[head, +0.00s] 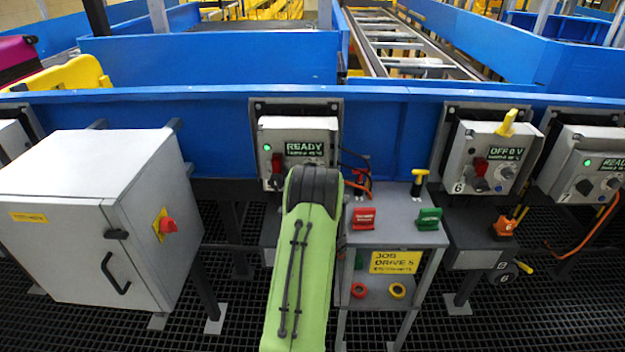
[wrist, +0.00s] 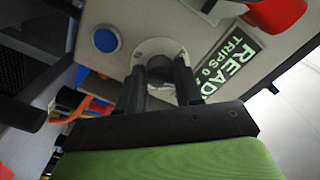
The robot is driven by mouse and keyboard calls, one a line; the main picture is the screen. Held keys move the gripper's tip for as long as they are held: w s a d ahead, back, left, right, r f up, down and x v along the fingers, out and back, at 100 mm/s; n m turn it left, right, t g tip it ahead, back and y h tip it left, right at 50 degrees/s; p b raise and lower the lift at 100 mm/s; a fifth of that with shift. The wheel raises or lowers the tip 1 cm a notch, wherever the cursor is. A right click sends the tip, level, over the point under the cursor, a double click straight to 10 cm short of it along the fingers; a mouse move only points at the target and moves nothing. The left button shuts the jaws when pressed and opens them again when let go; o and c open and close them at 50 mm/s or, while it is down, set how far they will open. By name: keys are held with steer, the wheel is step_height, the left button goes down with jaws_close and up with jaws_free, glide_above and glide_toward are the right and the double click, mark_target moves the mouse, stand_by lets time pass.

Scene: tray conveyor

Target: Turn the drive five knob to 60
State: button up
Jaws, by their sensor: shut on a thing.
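The drive box with a lit READY display (head: 305,149) stands behind my green arm in the head view. The arm covers its lower front, including its knob. In the wrist view, my gripper (wrist: 159,82) is shut on the dark knob (wrist: 160,68), one finger on each side. The knob sits in a round pale dial plate (wrist: 158,46). I cannot read any dial marks or tell the knob's setting. A blue button (wrist: 106,40) and the display (wrist: 230,68) flank the knob, and a red switch handle (wrist: 278,12) is at the top right.
A grey cabinet (head: 90,215) is at left. Drive boxes 6 (head: 490,150) and 7 (head: 590,165) are at right. The blue conveyor wall (head: 215,125) runs behind.

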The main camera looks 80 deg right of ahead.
steer(key=shift+a+f+n, duration=0.1)
steer(key=shift+f+n, duration=0.2)
steer(key=shift+n, duration=0.1)
steer(key=o, duration=0.8)
steer(key=shift+c, duration=0.2)
steer(key=shift+o, duration=1.2)
steer(key=shift+r, duration=0.15)
